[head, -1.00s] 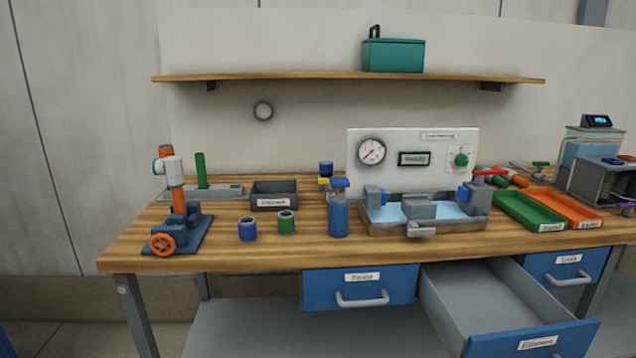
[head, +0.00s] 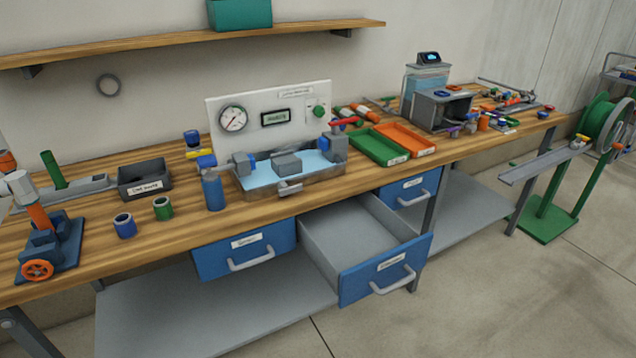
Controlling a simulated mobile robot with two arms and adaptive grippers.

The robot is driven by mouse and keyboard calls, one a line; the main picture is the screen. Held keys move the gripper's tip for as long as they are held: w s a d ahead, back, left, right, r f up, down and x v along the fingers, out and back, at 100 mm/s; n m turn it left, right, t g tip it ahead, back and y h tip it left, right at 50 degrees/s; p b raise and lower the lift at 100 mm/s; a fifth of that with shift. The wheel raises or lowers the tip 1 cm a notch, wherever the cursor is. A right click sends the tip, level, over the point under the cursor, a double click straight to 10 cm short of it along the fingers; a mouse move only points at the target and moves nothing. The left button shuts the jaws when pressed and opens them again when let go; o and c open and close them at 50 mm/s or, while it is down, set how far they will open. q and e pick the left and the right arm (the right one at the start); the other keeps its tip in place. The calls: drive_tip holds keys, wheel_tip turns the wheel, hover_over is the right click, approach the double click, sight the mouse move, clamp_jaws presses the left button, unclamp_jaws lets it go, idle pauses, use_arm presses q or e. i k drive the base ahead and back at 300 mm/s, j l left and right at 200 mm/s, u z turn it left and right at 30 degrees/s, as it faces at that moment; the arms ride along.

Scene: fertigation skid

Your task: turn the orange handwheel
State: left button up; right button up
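The orange handwheel (head: 37,270) is at the lower left of the head view. It sits on the front of a blue vise-like base (head: 50,246) near the bench's front left edge. An orange and white upright piece (head: 38,212) rises from that base.
The wooden bench (head: 110,248) runs across the view. Blue and green cups (head: 124,226) stand right of the handwheel. A grey drawer (head: 352,238) sticks out open below the bench front. A hose reel (head: 598,125) stands on the floor at right. Open floor lies in front.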

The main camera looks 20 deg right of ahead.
sight(38, 264)
drive_tip(key=z, duration=1.2)
drive_tip(key=u, duration=2.15)
